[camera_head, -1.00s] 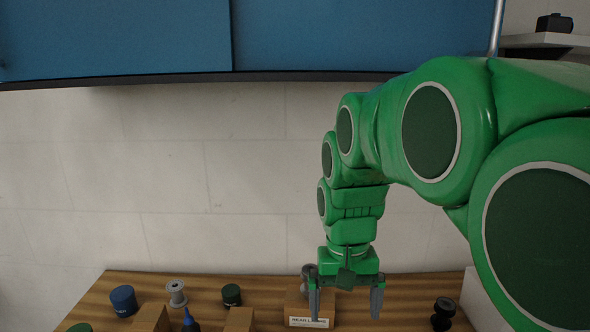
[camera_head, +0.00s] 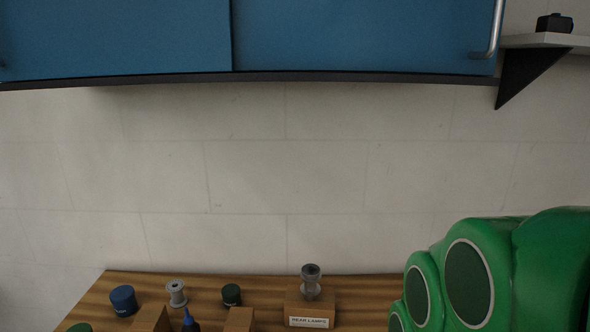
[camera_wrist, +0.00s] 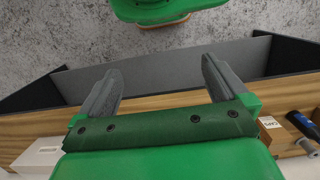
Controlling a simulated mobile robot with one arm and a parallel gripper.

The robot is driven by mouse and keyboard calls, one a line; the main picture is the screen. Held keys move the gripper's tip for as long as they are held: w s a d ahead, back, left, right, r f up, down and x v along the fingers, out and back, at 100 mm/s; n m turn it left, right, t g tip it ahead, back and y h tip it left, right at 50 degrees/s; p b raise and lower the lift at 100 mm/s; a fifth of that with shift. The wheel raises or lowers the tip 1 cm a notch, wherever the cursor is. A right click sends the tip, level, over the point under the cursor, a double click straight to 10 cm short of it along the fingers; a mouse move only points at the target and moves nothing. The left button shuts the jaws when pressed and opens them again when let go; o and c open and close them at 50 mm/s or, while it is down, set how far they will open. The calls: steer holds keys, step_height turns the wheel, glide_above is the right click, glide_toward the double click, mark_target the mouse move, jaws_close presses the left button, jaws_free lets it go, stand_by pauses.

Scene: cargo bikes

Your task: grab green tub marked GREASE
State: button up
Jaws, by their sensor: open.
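Two green tubs show on the wooden bench in the head view. One dark green tub (camera_head: 231,294) stands left of the middle, and another green top (camera_head: 80,327) is cut off by the bottom edge. I cannot read GREASE on either. My gripper (camera_wrist: 160,72) is open and empty in the wrist view, with its two fingers wide apart over the bench edge. It is out of the head view, where only my arm shows at lower right. No green tub is visible between the fingers.
The wooden bench (camera_head: 375,290) also holds a blue tub (camera_head: 123,300), a grey spool (camera_head: 177,293), a blue bottle (camera_head: 190,321) and a REAR LAMPS block (camera_head: 309,310) with a grey spool on it. A blue cabinet (camera_head: 350,35) hangs above.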

steer(key=shift+c, duration=1.3)
steer(key=m+g+y, duration=0.2)
steer(key=m+y, duration=1.1)
steer(key=m, duration=0.1)
glide_above(231, 293)
steer(key=w+d, duration=0.3)
steer(key=d, duration=0.1)
step_height(231, 293, down, 7)
step_height(231, 293, down, 6)
steer(key=shift+f, duration=0.2)
steer(key=shift+x, duration=2.55)
